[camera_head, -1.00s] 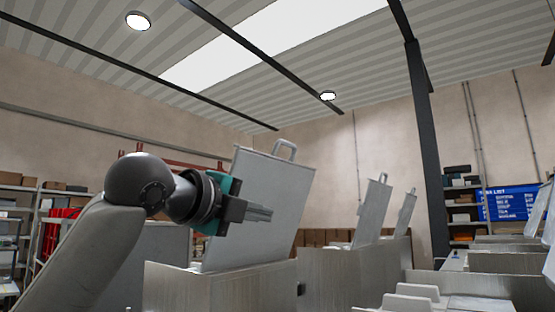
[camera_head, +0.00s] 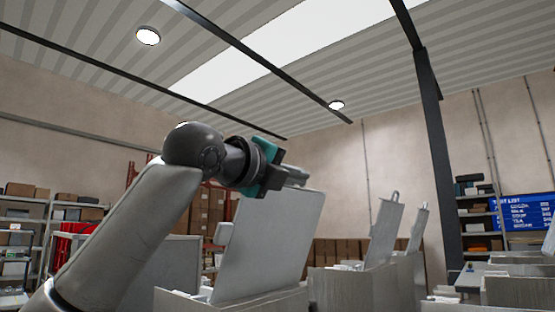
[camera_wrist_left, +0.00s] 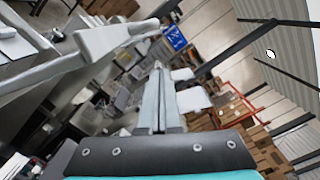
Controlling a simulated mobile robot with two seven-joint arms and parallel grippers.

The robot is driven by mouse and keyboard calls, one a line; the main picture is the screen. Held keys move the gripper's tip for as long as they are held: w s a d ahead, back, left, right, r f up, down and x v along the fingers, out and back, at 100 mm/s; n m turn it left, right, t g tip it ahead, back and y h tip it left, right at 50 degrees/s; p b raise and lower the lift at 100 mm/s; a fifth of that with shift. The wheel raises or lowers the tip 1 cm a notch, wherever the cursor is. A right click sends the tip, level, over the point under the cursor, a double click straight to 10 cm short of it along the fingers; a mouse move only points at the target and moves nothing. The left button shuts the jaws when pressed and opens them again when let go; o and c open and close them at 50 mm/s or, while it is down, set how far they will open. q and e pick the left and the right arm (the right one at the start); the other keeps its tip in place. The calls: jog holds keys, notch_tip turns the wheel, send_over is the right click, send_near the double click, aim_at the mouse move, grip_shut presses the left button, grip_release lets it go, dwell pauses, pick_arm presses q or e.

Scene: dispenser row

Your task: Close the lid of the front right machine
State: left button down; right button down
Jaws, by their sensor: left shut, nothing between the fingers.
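The nearest machine (camera_head: 235,303) stands at the bottom centre of the head view, with its flat grey lid (camera_head: 268,248) raised and leaning to the right. I cannot tell for certain that it is the front right machine. My left gripper (camera_head: 297,174) is at the lid's top edge and covers part of it, with the lid's handle out of sight. I cannot tell whether they touch. In the left wrist view the gripper's fingers (camera_wrist_left: 158,100) are shut with nothing between them. My right gripper is not in view.
Two more raised lids, a nearer one (camera_head: 384,232) and a farther one (camera_head: 417,228), stand to the right. Shelves (camera_head: 490,215) and a blue sign (camera_head: 527,211) are at the back right. A dark post (camera_head: 437,160) rises beside them. The air above the lids is open.

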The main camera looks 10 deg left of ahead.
pick_arm(q)
jog(key=w, duration=0.1)
jog(key=w+a+r+p, duration=0.1)
jog(key=w+r+p, duration=0.1)
jog(key=shift+w+a+r, duration=0.1)
jog(key=shift+w+a, duration=0.15)
jog(key=shift+a, duration=0.05)
dwell(0.3)
